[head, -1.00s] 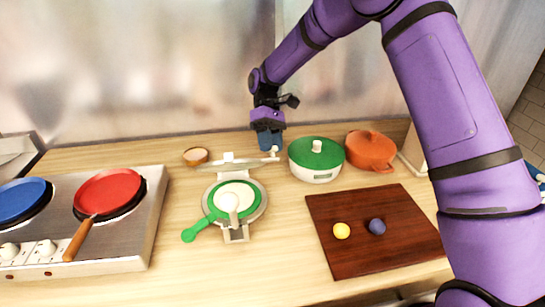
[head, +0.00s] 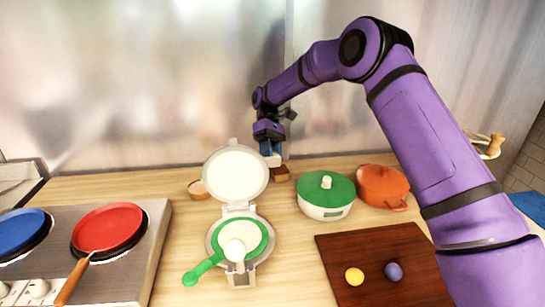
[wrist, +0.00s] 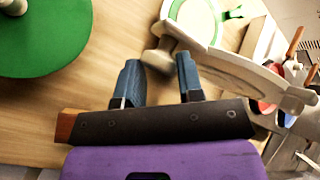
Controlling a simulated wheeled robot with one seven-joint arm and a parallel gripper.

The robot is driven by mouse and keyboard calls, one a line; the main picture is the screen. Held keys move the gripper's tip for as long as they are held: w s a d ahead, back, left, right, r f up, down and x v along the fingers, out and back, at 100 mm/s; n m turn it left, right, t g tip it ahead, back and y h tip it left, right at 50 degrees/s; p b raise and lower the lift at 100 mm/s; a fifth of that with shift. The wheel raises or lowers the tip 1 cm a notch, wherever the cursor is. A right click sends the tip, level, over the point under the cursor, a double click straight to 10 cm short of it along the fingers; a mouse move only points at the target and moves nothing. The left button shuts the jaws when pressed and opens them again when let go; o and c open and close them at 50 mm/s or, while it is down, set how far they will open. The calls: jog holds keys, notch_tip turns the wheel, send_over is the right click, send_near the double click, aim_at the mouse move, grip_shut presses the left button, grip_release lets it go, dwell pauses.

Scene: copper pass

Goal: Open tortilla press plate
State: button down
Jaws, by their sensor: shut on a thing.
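The tortilla press sits on the wooden counter, left of centre in the head view. Its round pale upper plate (head: 236,174) stands raised and leans back behind the silver base (head: 240,281). My gripper (head: 271,157) is at the right edge of the raised plate. In the wrist view the two blue fingers (wrist: 160,84) stand apart, with the pale knob of the press (wrist: 160,58) at them. My gripper is shut on this knob; the exact contact is partly hidden.
A green-lidded pot (head: 326,194) and an orange pot (head: 383,185) stand to the right. A dark board (head: 375,260) holds a yellow ball (head: 354,277) and a purple ball (head: 394,271). A stove with a red pan (head: 108,230) is left. A small bowl (head: 198,189) stands behind the press.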

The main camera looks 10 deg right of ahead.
jog(key=shift+w+d+f+g, duration=0.25)
jog(key=shift+w+f+g, duration=0.15)
jog(key=shift+f, duration=0.15)
jog(key=shift+w+d+f+g, duration=0.2)
jog(key=shift+w+f+g, duration=0.1)
jog(key=shift+w+f, duration=0.15)
jog(key=c, duration=0.7)
grip_release()
jog(key=shift+d, duration=0.1)
jog(key=shift+c, duration=0.2)
jog(key=shift+a, duration=0.3)
jog(key=shift+r, duration=0.25)
